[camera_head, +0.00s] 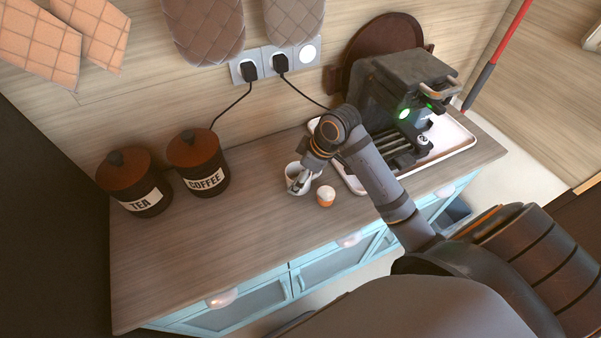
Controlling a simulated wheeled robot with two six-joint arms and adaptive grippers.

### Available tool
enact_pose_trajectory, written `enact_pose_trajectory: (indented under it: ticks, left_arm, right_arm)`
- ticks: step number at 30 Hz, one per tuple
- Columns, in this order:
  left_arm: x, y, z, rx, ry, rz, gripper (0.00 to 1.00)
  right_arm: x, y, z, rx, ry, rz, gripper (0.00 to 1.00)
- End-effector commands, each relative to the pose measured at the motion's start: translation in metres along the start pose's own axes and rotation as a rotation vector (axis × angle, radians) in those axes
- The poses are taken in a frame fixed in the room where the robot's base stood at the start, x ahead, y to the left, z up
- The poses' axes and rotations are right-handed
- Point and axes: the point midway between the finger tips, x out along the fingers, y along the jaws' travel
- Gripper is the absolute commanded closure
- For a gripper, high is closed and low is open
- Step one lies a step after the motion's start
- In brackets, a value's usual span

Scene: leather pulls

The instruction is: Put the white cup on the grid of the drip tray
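The white cup (292,170) stands on the wooden counter, left of the coffee machine. My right gripper (301,184) is at the cup, with its fingers over the near side of the rim and hiding part of it. The view is too small to tell whether the fingers are closed on the cup wall. The drip tray's slatted grid (402,158) lies at the front of the dark coffee machine (402,82), partly hidden by my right arm. My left gripper is not in view.
A white tray (462,140) with a raised rim lies under the machine. Tea (140,190) and coffee (200,165) canisters stand at left. Black cords hang behind. The counter's front left is clear.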

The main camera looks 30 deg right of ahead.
Motion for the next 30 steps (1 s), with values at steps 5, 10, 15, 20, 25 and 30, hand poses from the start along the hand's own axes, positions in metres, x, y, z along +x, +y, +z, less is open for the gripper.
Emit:
enact_pose_trajectory:
  ticks: [5, 10, 15, 20, 25, 30]
  left_arm:
    - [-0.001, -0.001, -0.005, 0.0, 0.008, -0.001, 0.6]
    - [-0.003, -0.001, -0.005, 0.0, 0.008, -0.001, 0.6]
    - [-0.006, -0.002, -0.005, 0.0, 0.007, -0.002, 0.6]
    - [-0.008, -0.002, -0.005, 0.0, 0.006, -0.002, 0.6]
    - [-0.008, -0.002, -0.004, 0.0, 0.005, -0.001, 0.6]
    - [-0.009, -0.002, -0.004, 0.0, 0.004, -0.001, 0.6]
  right_arm:
    - [-0.004, 0.001, -0.002, -0.001, 0.0, 0.002, 0.12]
    - [-0.035, 0.002, -0.001, -0.005, -0.003, 0.009, 0.12]
    - [-0.075, 0.003, -0.001, -0.005, -0.005, 0.01, 0.12]
    - [-0.102, 0.002, -0.001, -0.004, -0.006, 0.008, 0.12]
    - [-0.117, 0.002, -0.001, -0.002, -0.002, 0.005, 0.12]
    - [-0.123, 0.0, -0.002, 0.0, -0.001, 0.001, 0.12]
